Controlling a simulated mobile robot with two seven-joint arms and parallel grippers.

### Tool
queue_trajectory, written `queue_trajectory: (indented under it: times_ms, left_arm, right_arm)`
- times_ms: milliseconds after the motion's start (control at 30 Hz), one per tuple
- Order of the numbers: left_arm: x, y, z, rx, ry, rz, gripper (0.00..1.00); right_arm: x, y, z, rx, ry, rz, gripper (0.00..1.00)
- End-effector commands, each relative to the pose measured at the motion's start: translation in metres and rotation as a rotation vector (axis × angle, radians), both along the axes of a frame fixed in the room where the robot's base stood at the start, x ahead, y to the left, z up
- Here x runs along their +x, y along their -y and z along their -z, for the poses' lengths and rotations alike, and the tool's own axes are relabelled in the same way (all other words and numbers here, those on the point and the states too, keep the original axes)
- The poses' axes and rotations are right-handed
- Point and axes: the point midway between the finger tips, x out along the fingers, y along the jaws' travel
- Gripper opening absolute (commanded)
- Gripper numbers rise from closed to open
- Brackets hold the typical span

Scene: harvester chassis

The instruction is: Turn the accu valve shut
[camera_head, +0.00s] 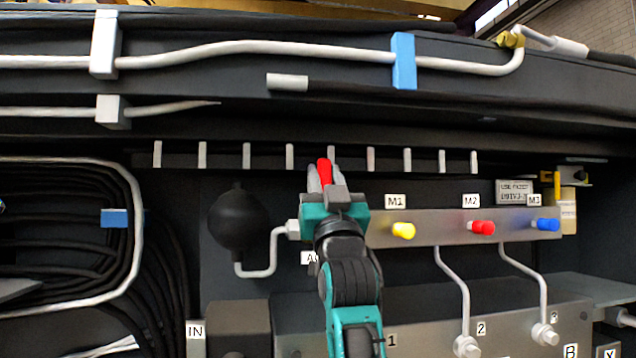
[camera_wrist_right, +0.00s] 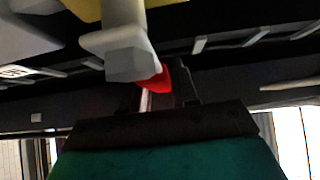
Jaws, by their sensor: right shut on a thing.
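The accu valve's red handle (camera_head: 324,172) shows in the head view between the fingertips of my right gripper (camera_head: 326,182), which is shut on it. The handle points up, in front of the row of short grey bars. The valve's body is hidden behind my gripper and arm. In the right wrist view a piece of the red handle (camera_wrist_right: 158,78) shows beside a grey fitting (camera_wrist_right: 130,62), at the tips of my right gripper (camera_wrist_right: 158,98). My left gripper is in neither view.
A black round accumulator (camera_head: 238,226) hangs left of my right gripper. The manifold to the right carries a yellow knob (camera_head: 403,231), a red knob (camera_head: 482,228) and a blue knob (camera_head: 547,225). Thin bent pipes (camera_head: 455,280) run below it. Coiled hoses (camera_head: 90,230) fill the left side.

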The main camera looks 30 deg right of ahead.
Motion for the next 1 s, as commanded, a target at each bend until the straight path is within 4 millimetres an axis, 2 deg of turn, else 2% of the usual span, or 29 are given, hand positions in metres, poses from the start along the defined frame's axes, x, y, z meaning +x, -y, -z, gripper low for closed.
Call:
queue_trajectory:
  times_ms: [533, 567, 600, 767, 1000]
  left_arm:
    - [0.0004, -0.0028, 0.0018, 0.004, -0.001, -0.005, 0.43]
    - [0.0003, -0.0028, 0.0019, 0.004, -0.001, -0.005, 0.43]
    - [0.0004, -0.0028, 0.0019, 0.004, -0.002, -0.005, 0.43]
    - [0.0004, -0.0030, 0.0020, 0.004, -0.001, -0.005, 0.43]
    - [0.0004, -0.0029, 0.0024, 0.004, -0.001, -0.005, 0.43]
  right_arm:
    - [-0.0008, 0.0026, -0.0002, 0.026, 0.008, -0.002, 0.00]
    - [-0.0008, 0.0027, -0.0002, 0.026, 0.008, -0.002, 0.32]
    - [-0.0008, 0.0027, -0.0002, 0.026, 0.008, -0.001, 0.36]
    - [-0.0008, 0.0024, -0.0004, 0.024, 0.008, 0.000, 0.50]
    - [-0.0014, 0.0019, 0.0005, 0.023, 0.007, 0.000, 0.50]
